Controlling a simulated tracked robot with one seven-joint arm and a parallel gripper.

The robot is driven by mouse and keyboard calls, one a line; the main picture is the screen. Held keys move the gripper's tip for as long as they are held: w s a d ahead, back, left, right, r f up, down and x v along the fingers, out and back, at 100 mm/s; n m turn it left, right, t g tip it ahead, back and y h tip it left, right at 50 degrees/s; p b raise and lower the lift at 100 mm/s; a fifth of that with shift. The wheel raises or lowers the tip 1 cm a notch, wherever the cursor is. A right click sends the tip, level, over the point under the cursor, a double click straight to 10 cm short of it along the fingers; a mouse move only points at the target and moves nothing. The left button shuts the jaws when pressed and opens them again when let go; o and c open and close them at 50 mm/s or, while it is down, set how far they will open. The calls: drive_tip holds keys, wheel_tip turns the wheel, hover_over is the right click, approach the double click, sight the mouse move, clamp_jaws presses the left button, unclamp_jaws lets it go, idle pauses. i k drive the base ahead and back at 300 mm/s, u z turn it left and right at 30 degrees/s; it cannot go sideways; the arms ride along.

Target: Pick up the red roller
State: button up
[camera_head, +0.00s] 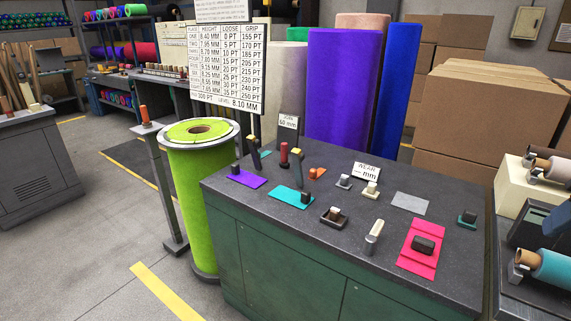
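A small dark red upright piece (284,154), which looks like the red roller, stands on the dark top of the green workbench (335,203), toward its back left. Its lower part looks dark. My gripper and arm are not in view.
A small sign (288,122) stands behind. Pink felt (420,248) and a pale cylinder (374,237) are at front right. A tall lime roll (203,205) stands left of the bench.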

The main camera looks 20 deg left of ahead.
sight(284, 163)
drive_tip(key=z, duration=2.8)
drive_tip(key=k, duration=2.45)
drive_tip(key=u, duration=1.45)
